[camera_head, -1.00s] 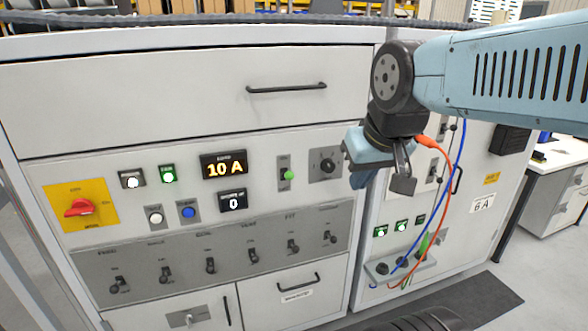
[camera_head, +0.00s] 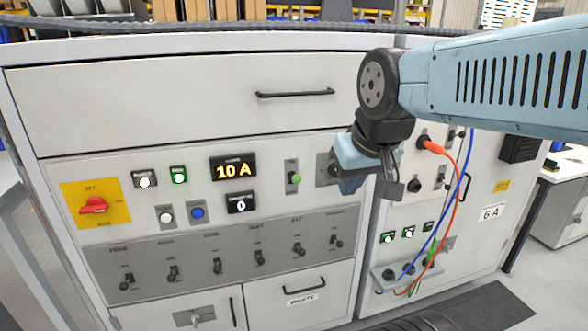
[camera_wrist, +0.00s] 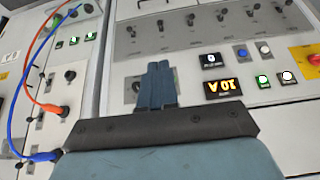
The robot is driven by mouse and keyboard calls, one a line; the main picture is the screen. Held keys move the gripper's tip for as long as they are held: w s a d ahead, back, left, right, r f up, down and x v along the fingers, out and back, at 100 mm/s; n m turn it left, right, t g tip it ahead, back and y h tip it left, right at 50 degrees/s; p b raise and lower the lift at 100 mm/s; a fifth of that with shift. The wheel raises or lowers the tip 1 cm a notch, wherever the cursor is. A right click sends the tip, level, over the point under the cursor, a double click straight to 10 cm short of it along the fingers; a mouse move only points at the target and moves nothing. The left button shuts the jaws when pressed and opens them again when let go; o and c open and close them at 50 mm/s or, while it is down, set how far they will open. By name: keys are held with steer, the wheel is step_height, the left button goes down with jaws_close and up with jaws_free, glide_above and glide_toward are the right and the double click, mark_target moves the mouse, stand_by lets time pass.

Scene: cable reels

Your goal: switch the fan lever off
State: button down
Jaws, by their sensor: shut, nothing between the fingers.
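A row of several small dark toggle levers runs along a grey strip (camera_head: 205,277) on the cabinet front in the head view. Each has a label above it, too blurred to tell which reads fan. The leftmost lever (camera_head: 127,281) and the rightmost lever (camera_head: 337,241) mark its ends. The levers also show upside down at the top of the wrist view, on the same strip (camera_wrist: 205,42). My gripper (camera_head: 347,186) is above and right of the rightmost lever, apart from the strip. In the wrist view its blue fingers (camera_wrist: 157,84) are together and empty.
Above the strip are a red rotary switch (camera_head: 93,206), a 10 A display (camera_head: 234,168) and a green-tipped switch (camera_head: 295,179). A dark knob (camera_head: 328,170) is partly hidden by my gripper. Orange (camera_head: 458,190) and blue cables hang at the right. Drawer handles (camera_head: 295,94) stick out.

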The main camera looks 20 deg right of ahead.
mark_target(297, 179)
steer(key=w+d+r+g+y, duration=0.1)
steer(key=w+d, duration=0.3)
steer(key=w, duration=0.8)
steer(key=w+d+g+y, duration=0.2)
steer(key=w+d+y, duration=0.1)
steer(key=w, duration=1)
steer(key=shift+d+r+n+y, duration=0.3)
steer(key=shift+d+r+y, duration=0.05)
steer(key=shift+y, duration=0.35)
steer(key=x, duration=1.4)
steer(key=shift+s, duration=0.15)
steer(key=shift+a, duration=0.1)
